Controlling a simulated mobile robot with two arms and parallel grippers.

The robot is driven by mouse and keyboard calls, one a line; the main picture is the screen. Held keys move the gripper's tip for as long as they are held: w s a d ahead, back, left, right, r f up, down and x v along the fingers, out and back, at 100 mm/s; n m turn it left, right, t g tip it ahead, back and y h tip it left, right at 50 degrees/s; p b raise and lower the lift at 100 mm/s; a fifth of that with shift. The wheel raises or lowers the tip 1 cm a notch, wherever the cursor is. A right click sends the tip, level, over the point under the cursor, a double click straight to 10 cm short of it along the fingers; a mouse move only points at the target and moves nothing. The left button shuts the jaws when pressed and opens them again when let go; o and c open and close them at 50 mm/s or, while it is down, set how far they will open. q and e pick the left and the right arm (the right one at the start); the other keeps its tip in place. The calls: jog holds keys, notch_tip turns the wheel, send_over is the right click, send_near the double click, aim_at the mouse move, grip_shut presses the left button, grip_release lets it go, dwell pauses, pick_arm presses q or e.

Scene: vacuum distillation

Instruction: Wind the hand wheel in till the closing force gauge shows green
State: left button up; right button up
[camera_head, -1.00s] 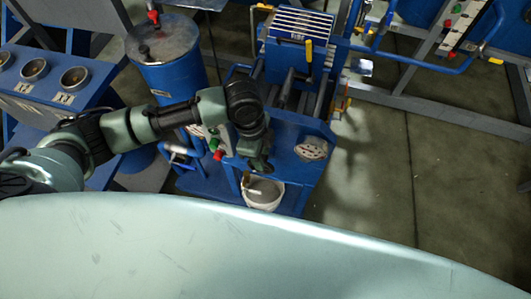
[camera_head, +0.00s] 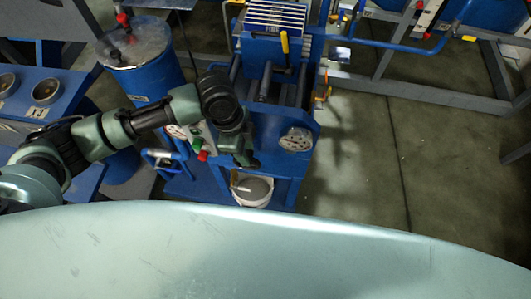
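A pale round disc with dark openings, which looks like the hand wheel (camera_head: 296,139), sits at the front right of the blue press-like machine (camera_head: 272,73). My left arm reaches in from the left, and its gripper (camera_head: 246,162) points down left of the wheel, apart from it. The gripper is small and dark, and I cannot tell whether its fingers are open. A small pale dial (camera_head: 175,131), perhaps the force gauge, shows partly behind my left forearm; its reading and colours cannot be made out. My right gripper is not in view.
A white bucket (camera_head: 252,191) stands low at the machine's front, below my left gripper. Green and red buttons (camera_head: 202,155) are beside my wrist. A blue drum (camera_head: 146,75) stands left. Open floor (camera_head: 355,185) lies right of the machine.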

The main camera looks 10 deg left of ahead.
pick_arm(q)
jog(key=shift+w+a+f+h+b, duration=0.1)
jog(key=shift+a+f+h+b, duration=0.9)
jog(key=shift+b, duration=2.6)
jog(key=shift+r, duration=0.3)
jog(key=shift+s+d+f+h, duration=0.15)
jog(key=shift+s+h, duration=0.05)
jog(key=shift+h, duration=0.1)
jog(key=x, duration=0.7)
jog(key=shift+c, duration=0.3)
